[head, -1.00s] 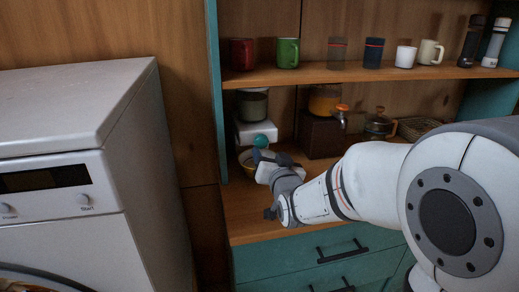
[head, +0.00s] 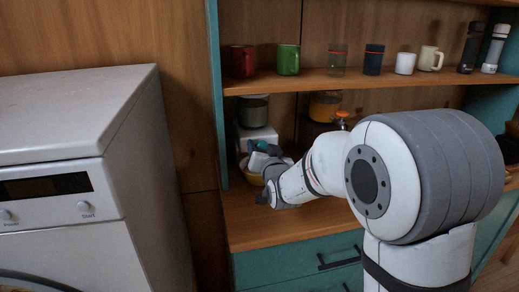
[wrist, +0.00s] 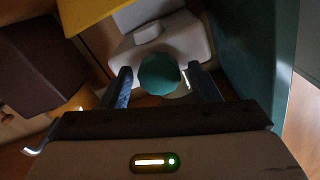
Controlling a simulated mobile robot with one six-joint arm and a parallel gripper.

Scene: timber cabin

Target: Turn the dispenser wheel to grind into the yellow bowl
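The dispenser (head: 258,136) is a white body with a dark-topped container on it, at the left end of the counter. Its teal wheel (wrist: 160,75) is in the middle of the wrist view, in front of the white body; in the head view the wheel (head: 261,146) is partly hidden by my gripper. My gripper (wrist: 159,71) is open, one finger on each side of the wheel, with a gap visible at both sides.
A second dispenser with an amber container (head: 324,105) and orange knob stands to the right. A shelf (head: 350,80) with mugs and cups runs above. The teal cabinet side (head: 216,100) is close on the left. Bare counter (head: 250,222) lies in front.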

